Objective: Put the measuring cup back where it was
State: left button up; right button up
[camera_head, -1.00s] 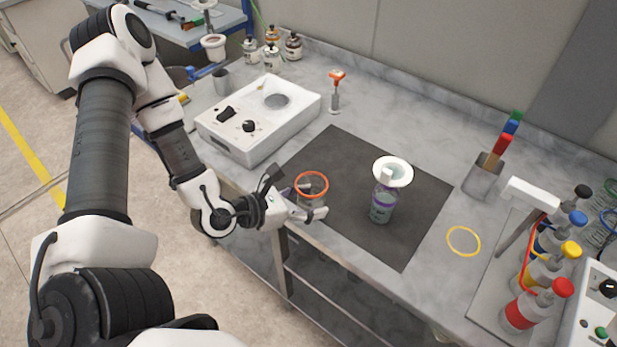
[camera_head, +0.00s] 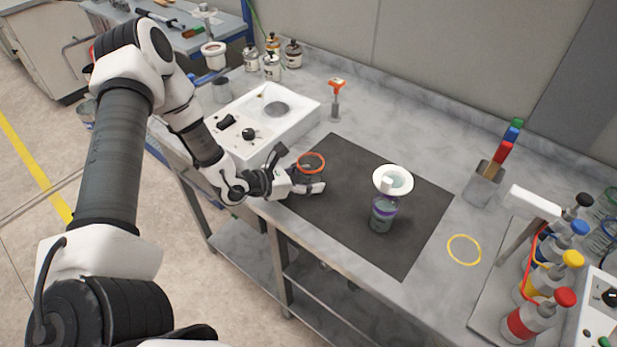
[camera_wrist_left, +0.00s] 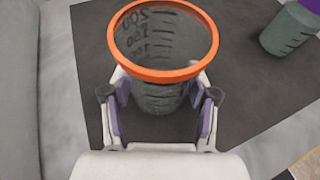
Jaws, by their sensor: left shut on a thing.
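The measuring cup is clear with an orange rim and dark markings. In the head view the measuring cup (camera_head: 311,164) is at the left part of the dark mat (camera_head: 350,240). My left gripper (camera_head: 308,182) is shut on it from the front left. In the left wrist view the cup (camera_wrist_left: 163,95) sits upright between the purple-padded fingers of the left gripper (camera_wrist_left: 163,112). I cannot tell whether its base touches the mat. A yellow ring (camera_head: 464,249) lies on the bench right of the mat, with nothing in it. My right gripper is not in view.
A bottle (camera_head: 382,217) with a white funnel (camera_head: 393,180) stands on the mat, right of the cup. A white hotplate-like device (camera_head: 263,122) is behind the gripper. Several colour-capped bottles (camera_head: 540,300) stand at the right. The bench around the yellow ring is clear.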

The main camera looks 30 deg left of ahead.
pick_arm(q)
jog(key=shift+s+f+b, duration=0.1)
jog(key=shift+f+b, duration=0.05)
jog(key=shift+b, duration=0.15)
jog(key=o, duration=1.3)
jog(key=shift+c, duration=0.2)
